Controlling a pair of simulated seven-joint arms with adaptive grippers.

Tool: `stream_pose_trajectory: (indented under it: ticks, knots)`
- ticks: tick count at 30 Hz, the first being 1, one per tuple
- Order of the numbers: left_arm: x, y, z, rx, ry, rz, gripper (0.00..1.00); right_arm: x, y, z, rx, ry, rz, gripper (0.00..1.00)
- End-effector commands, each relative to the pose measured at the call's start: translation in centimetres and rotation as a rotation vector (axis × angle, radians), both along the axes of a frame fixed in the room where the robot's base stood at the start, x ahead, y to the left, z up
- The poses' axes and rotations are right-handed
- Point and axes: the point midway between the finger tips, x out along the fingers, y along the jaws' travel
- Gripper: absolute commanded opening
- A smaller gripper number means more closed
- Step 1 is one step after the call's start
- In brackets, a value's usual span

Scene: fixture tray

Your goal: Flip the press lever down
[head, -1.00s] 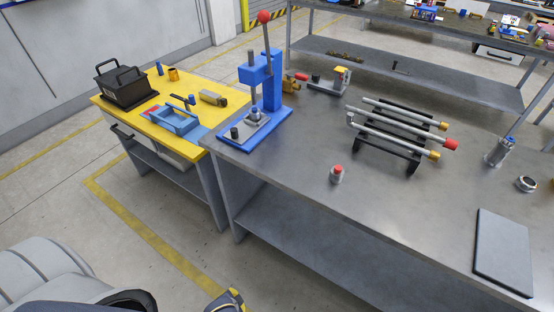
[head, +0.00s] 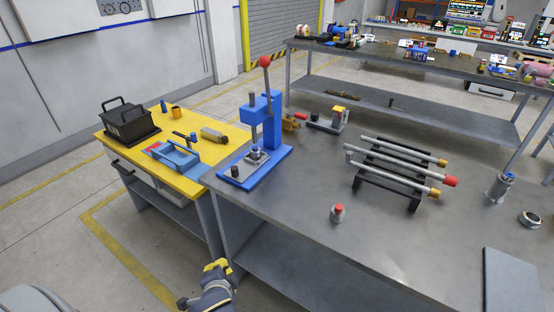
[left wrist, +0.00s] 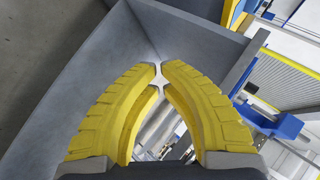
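The blue press (head: 276,120) stands upright at the left end of the grey metal table. Its lever (head: 268,80) points up, with a red ball knob (head: 264,61) on top. My left gripper (head: 217,266) is in front of the table's front edge, below and well apart from the press. In the left wrist view its yellow fingers (left wrist: 160,72) curve together with tips almost meeting and nothing between them. A blue part (left wrist: 282,126) at the right of that view looks like the press; the lever cannot be made out there. My right gripper is not in view.
A rack with metal rods (head: 395,170), a red-topped cylinder (head: 337,214) and a grey plate (head: 512,280) are on the grey table (head: 290,215). A yellow table (head: 190,180) with a black toolbox (head: 128,123) stands left. The grey table's front middle is mostly clear.

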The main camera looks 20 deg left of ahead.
Motion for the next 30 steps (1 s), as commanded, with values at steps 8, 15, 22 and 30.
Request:
stream_pose_trajectory:
  ticks: [8, 15, 22, 30]
  knots:
    - [8.3, -0.3, 4.7, 0.083, -0.115, -0.027, 0.0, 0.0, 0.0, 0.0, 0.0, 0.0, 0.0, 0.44]
    - [15.9, -1.0, 9.6, 0.164, -0.21, -0.055, 0.0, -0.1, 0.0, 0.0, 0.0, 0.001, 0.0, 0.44]
    - [22.5, -1.8, 15.4, 0.244, -0.299, -0.075, 0.0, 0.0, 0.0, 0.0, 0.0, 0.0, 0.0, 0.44]
    - [29.6, -3.1, 24.4, 0.352, -0.405, -0.094, 0.0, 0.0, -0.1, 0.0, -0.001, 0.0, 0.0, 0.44]
